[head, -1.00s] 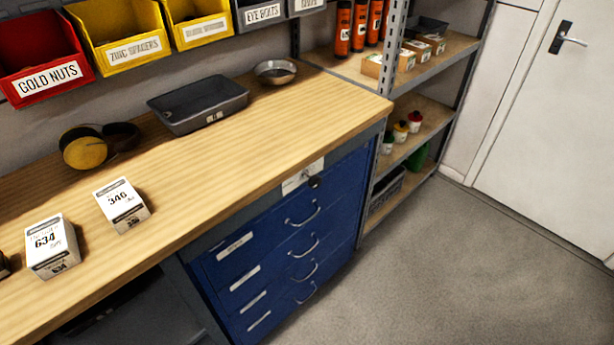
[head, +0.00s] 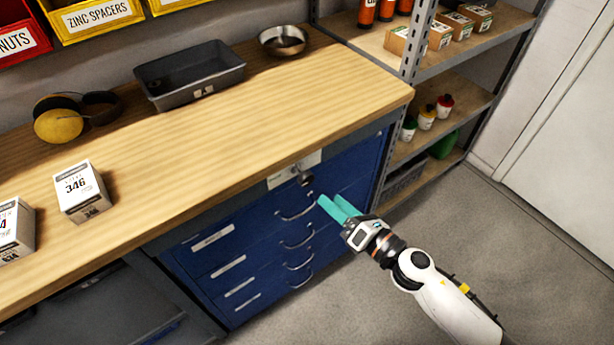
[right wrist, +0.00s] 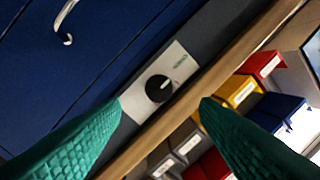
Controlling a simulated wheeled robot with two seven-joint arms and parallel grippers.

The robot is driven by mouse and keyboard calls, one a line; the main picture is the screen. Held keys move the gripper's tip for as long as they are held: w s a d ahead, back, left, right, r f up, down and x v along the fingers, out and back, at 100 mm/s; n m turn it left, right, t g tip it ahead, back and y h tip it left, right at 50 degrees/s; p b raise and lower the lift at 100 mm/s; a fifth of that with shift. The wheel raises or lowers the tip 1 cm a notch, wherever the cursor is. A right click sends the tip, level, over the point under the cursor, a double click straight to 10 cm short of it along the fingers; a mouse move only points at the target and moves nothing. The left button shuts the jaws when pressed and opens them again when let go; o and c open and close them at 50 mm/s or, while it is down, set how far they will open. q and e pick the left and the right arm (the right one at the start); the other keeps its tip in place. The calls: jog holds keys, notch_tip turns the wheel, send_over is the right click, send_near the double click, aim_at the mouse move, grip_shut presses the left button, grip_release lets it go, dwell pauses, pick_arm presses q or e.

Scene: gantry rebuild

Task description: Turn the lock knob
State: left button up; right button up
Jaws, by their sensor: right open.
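The lock knob (head: 305,179) is a small dark round knob on a pale plate (head: 281,177) at the top of the blue drawer cabinet (head: 226,259), just under the bench top. In the right wrist view the black knob (right wrist: 159,88) carries a light mark and sits ahead of the fingers, in the gap between them. My right gripper (head: 332,206) has teal fingers and is right of and below the knob in the head view, apart from it. In the right wrist view its fingers (right wrist: 160,125) are spread with nothing between them. My left gripper is not in view.
The wooden bench top (head: 225,150) overhangs the cabinet close above the knob. Drawer handles (head: 296,212) stick out below it. A metal shelf rack (head: 412,50) stands right of the cabinet. The floor (head: 530,270) on the right is clear.

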aim_at(310, 181)
jog(key=p+x, duration=0.1)
jog(key=x, duration=0.8)
jog(key=shift+w+a, duration=0.2)
jog(key=shift+w, duration=0.1)
jog(key=shift+c, duration=0.3)
jog(key=c, duration=0.9)
jog(key=shift+c, duration=0.2)
